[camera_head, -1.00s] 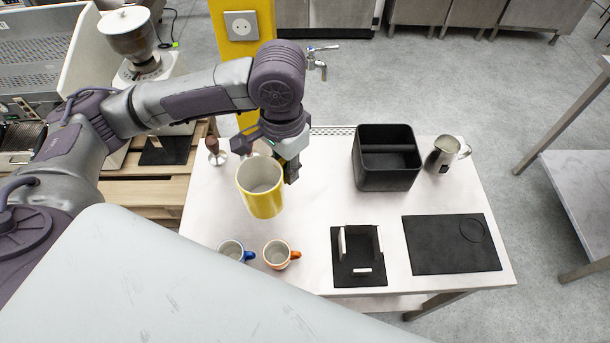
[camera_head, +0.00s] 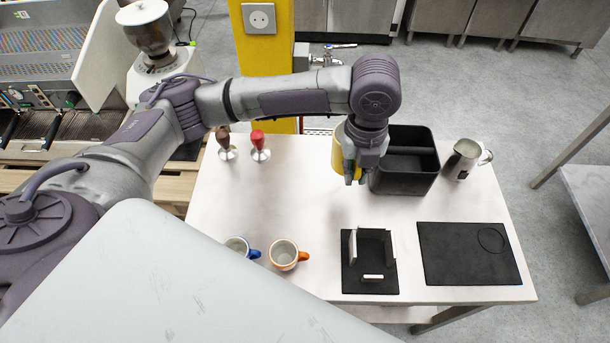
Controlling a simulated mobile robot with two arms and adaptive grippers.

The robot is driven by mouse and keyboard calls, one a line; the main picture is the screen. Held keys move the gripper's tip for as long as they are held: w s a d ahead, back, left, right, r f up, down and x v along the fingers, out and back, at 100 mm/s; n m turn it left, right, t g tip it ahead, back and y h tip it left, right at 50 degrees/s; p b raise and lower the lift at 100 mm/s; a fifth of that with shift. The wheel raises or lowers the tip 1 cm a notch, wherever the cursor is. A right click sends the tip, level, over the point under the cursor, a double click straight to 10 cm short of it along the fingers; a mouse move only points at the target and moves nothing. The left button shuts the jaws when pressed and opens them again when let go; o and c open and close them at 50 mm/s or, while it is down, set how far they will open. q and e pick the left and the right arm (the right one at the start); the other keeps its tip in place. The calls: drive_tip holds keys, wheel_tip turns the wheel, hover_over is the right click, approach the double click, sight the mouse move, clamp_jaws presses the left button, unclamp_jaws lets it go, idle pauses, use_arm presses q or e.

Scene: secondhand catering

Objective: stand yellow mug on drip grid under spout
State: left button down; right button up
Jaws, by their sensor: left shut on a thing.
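My left gripper (camera_head: 355,174) is shut on the yellow mug (camera_head: 337,152), at the back of the white table. The gripper and wrist hide most of the mug; only its left side shows, and I cannot tell how far above the table it is. A metal tap with a spout (camera_head: 326,60) sticks out beside the yellow post behind the table. A narrow perforated strip (camera_head: 318,131), perhaps the drip grid, shows at the table's back edge, mostly covered by my arm and the mug. My right gripper is not in view.
A black knock box (camera_head: 421,184) stands close to the gripper's right, with a steel pitcher (camera_head: 463,160) beyond. Tampers with brown (camera_head: 223,138) and red (camera_head: 257,139) handles stand left. White mugs (camera_head: 284,254), a black stand (camera_head: 369,287) and a mat (camera_head: 468,266) lie in front. The table's middle is clear.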

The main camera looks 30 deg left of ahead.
use_arm(q)
drive_tip(key=shift+w+d+f+m, duration=0.1)
drive_tip(key=shift+d+m, duration=0.05)
drive_tip(key=shift+m, duration=0.35)
drive_tip(key=shift+f, duration=0.1)
drive_tip(key=a+f, duration=0.2)
drive_tip(key=a, duration=0.1)
drive_tip(key=a+f, duration=0.2)
drive_tip(key=a, duration=0.2)
drive_tip(key=a+f, duration=0.2)
drive_tip(key=a, duration=0.2)
drive_tip(key=shift+s+a+f+p, duration=0.2)
drive_tip(key=shift+a+f+p, duration=0.05)
drive_tip(key=shift+f+p, duration=0.15)
drive_tip(key=shift+f, duration=2.05)
drive_tip(key=c, duration=1.2)
unclamp_jaws()
drive_tip(key=shift+f, duration=0.1)
wheel_tip(320, 180, up, 12)
drive_tip(key=shift+r, duration=0.15)
drive_tip(key=shift+s, duration=0.15)
